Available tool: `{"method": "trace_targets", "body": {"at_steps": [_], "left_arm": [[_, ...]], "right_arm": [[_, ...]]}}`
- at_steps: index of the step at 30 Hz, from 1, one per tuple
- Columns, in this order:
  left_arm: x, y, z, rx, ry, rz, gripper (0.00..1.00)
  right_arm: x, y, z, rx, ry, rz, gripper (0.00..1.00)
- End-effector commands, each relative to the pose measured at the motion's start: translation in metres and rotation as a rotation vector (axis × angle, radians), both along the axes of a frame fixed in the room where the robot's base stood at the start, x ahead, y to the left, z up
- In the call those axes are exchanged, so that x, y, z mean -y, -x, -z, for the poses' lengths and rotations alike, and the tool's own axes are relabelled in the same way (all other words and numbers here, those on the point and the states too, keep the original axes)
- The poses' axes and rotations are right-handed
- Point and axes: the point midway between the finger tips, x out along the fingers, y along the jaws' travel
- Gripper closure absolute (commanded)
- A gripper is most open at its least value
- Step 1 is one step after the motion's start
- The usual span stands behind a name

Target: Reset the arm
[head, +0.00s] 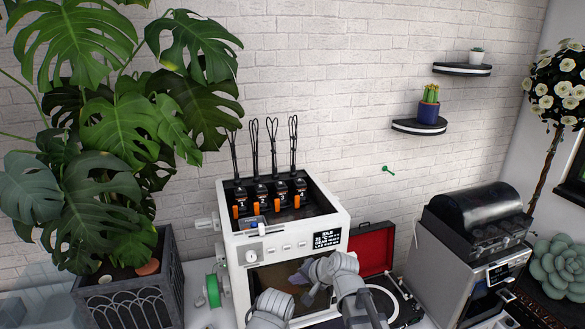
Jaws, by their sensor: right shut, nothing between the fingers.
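My right gripper (308,289) is in front of the white printer-like machine, at the lower middle of the head view. Its fingers are shut with nothing held, and they point down and to the left. It overlaps the machine's front window in the picture; I cannot tell whether it touches. My grey arm links rise from the bottom edge near it. My left gripper does not show.
The white machine (239,257) carries several numbered black units on top. A green spool (213,290) is on its left side. A record player with a red lid (374,250) stands right of it, then a grey machine (446,270). A large potted plant (100,110) fills the left.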

Motion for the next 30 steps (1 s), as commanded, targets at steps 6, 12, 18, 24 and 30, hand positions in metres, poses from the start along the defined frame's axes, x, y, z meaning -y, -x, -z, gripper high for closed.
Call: {"method": "trace_targets", "body": {"at_steps": [6, 12, 18, 24, 30], "left_arm": [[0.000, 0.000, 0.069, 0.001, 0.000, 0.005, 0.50], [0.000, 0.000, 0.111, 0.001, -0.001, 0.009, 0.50], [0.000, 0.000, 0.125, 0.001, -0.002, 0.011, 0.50], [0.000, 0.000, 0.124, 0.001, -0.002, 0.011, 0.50], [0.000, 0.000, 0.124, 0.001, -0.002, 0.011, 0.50]], "right_arm": [[0.000, 0.107, 0.113, -0.124, 0.370, -0.366, 1.00], [0.030, 0.187, 0.172, -0.266, 0.671, -0.661, 1.00], [0.051, 0.222, 0.186, -0.354, 0.808, -0.792, 1.00], [0.054, 0.225, 0.184, -0.366, 0.826, -0.808, 1.00], [0.054, 0.225, 0.184, -0.365, 0.824, -0.806, 1.00]]}}
